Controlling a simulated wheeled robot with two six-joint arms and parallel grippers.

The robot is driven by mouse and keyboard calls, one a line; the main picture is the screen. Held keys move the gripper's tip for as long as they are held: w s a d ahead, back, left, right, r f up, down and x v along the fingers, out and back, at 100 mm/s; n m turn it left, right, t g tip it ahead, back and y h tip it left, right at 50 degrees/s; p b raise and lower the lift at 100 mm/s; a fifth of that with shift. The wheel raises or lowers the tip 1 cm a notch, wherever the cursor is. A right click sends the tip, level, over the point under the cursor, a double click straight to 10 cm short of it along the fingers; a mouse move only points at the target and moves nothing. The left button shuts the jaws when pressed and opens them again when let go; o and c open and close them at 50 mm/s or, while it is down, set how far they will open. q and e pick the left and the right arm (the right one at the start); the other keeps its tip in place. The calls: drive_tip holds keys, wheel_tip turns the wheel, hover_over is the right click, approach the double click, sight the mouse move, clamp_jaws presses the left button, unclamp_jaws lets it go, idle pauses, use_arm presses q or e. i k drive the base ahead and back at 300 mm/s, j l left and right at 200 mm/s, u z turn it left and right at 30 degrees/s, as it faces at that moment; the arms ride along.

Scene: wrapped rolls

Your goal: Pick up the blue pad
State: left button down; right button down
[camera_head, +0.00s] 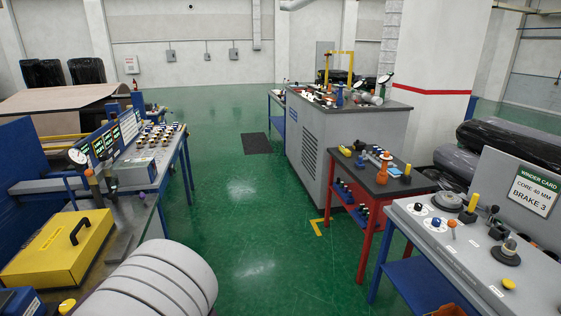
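No thing is clearly a blue pad. A small blue block (394,172) lies on the dark top of the red-framed cart (383,185), beside an orange post (383,168). A blue piece (360,163) stands left of that post. A larger blue box (20,303) is cut off at the bottom left corner. I cannot tell which of these, if any, is the pad. Neither of my grippers shows in this view.
Left are a yellow case (55,250), a control panel (155,145) and pale rounded rolls or segments (155,278). Right are a grey console (480,245) with knobs and a grey cabinet (312,150). Black-wrapped rolls (500,145) lie behind. The green floor (240,215) between is clear.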

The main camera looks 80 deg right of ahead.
sight(359, 164)
drive_tip(key=z, duration=3.2)
